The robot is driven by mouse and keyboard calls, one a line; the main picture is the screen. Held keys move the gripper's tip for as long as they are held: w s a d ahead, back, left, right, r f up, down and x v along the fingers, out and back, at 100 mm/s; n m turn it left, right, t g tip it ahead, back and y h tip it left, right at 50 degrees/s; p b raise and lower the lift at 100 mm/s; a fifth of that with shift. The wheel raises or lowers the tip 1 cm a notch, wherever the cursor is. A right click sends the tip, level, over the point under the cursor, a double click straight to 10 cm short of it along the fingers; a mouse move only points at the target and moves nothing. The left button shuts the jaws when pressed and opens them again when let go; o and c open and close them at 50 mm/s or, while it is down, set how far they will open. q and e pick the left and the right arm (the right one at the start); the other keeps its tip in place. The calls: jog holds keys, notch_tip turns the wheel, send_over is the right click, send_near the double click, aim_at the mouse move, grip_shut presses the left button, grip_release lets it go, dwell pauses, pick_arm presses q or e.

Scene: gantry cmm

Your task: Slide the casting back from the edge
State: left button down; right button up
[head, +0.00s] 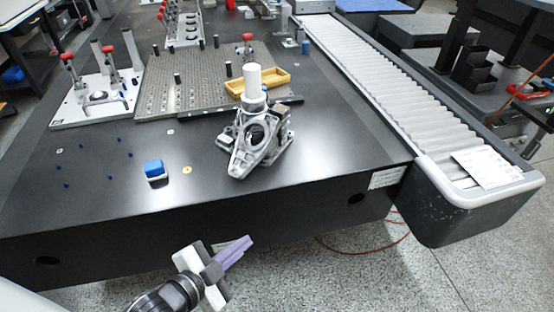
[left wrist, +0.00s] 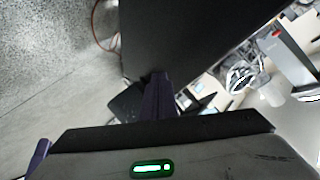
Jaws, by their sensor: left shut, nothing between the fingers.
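The casting (head: 258,140) is a grey metal part with a round opening and a pale upright cylinder on top. It sits on the black table (head: 215,195) close to the front edge in the head view. My left gripper (head: 247,242) is below and in front of that edge, apart from the casting, with its lavender fingers shut and empty, pointing up and right. The shut fingers also show in the left wrist view (left wrist: 158,82), against a dark surface. My right gripper is in neither view.
A blue block (head: 154,169) lies left of the casting. Behind it are a yellow tray (head: 268,84) and a perforated plate (head: 205,85). A white fixture plate (head: 75,118) stands at left. A roller conveyor (head: 385,90) runs along the right.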

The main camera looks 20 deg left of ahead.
aim_at(253, 149)
pick_arm(q)
jog(key=w+a+r+m+t+h+b, duration=0.2)
jog(key=w+r+m+t+h, duration=0.3)
jog(key=r+m, duration=0.65)
jog(key=w+d, duration=0.1)
jog(key=w, duration=0.2)
jog(key=w+d+y, duration=0.1)
jog(key=w, duration=0.3)
jog(key=w+d+y, duration=0.1)
jog(key=w, duration=0.2)
jog(key=shift+w+d+r+g+b, duration=0.3)
jog(key=shift+w+r+g+b, duration=0.05)
jog(key=shift+r+g, duration=0.05)
jog(key=w+a, duration=0.1)
jog(key=a, duration=0.2)
jog(key=shift+w+f, duration=0.1)
jog(key=shift+w, duration=0.25)
jog(key=shift+w+a, duration=0.2)
jog(key=shift+w+a+b, duration=0.2)
jog(key=shift+w+a, duration=0.3)
jog(key=shift+a, duration=0.25)
jog(key=shift+w+a+b, duration=0.15)
jog(key=shift+w+a, duration=0.3)
jog(key=shift+a, duration=0.25)
jog(key=shift+d, duration=0.1)
